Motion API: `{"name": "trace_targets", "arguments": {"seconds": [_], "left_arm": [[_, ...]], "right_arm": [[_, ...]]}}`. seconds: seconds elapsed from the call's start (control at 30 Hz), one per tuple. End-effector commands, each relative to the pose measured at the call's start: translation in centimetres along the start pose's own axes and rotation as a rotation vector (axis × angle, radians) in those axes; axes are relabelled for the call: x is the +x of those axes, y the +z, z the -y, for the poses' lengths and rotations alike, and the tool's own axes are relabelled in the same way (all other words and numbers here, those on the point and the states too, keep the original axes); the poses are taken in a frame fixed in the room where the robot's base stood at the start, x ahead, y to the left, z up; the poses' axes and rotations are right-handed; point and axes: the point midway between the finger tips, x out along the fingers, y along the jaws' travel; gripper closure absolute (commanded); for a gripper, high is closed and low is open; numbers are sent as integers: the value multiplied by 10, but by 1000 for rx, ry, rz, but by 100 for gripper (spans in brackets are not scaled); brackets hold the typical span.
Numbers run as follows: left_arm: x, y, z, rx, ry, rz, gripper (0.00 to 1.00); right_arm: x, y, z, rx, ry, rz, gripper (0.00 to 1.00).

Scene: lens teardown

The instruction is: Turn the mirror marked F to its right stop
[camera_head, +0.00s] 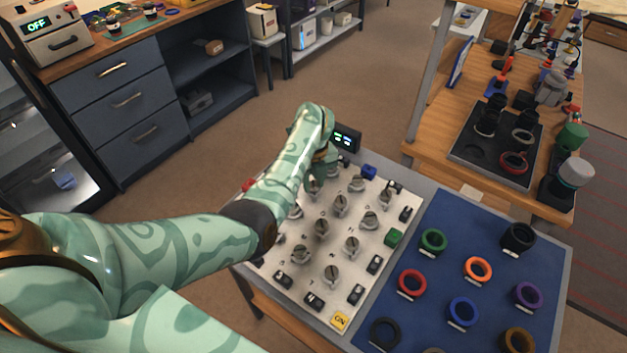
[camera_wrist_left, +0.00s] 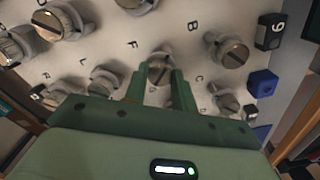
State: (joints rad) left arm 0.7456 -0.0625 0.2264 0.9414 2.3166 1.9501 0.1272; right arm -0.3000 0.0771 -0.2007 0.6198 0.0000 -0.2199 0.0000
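The pale panel (camera_head: 285,262) carries several round grey mirror knobs, each with a slotted bar. In the left wrist view, a printed F (camera_wrist_left: 132,44) stands just up and left of the knob (camera_wrist_left: 158,68) in front of my fingers; I cannot tell for certain which knob it marks. My left gripper (camera_wrist_left: 161,78) has its two green fingers apart, one on each side of that knob, with a gap between them. I cannot tell whether they touch it. In the head view my left gripper (camera_head: 318,182) is at the panel's far part, partly hidden by my arm. My right gripper is not in view.
Neighbouring knobs stand close by, one at right (camera_wrist_left: 228,50) and one at lower left (camera_wrist_left: 100,82). A blue block (camera_wrist_left: 263,82) sits at the panel's edge. A small dark display (camera_head: 345,138) stands behind the panel. A blue mat (camera_head: 450,270) with coloured rings lies to the right.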

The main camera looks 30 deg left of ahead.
Motion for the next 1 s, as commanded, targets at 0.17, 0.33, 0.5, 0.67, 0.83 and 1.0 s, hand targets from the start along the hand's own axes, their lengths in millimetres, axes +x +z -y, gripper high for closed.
{"name": "trace_targets", "arguments": {"seconds": [0.17, 0.33, 0.5, 0.67, 0.83, 1.0], "left_arm": [[0, 0, 0, 1, 0, 0, 96], [0, 0, 0, 23, 0, -1, 96], [-1, -1, 1, 93, -1, -2, 96], [-1, -1, 0, 207, -1, -2, 96], [-1, -1, 0, 362, -2, -3, 96], [-1, -1, 0, 525, -2, -3, 96]], "right_arm": [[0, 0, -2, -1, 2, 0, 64], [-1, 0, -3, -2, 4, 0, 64], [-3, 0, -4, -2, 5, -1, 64], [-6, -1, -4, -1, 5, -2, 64], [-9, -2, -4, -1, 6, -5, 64], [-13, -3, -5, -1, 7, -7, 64]]}}
